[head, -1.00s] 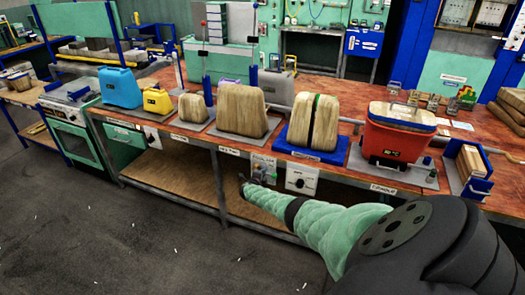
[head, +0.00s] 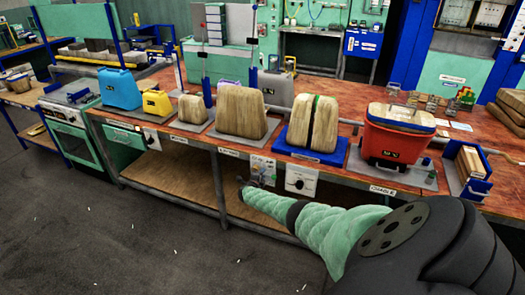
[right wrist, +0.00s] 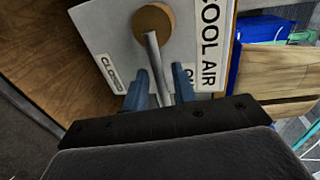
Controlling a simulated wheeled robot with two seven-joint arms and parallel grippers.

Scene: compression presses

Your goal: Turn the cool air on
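The cool air valve is a white panel (right wrist: 192,30) lettered "COOL AIR" in the right wrist view. A round brown hub (right wrist: 153,20) on it carries a thin metal lever (right wrist: 157,62) pointing down toward my gripper. A "CLOSED" label (right wrist: 111,72) is left of the lever; a second label, mostly hidden by a finger, is at right. My right gripper (right wrist: 160,88) has its blue fingers apart, one on each side of the lever; I cannot tell whether they touch it. In the head view my right gripper (head: 245,184) is small, beside a white panel (head: 262,168) under the bench edge. My left gripper is not in view.
The bench (head: 345,130) carries wooden blocks (head: 240,110), a red cooler (head: 392,140) and blue and yellow containers. Another white control panel (head: 301,180) hangs right of my gripper. A lower wooden shelf (head: 170,175) and bench legs are close by.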

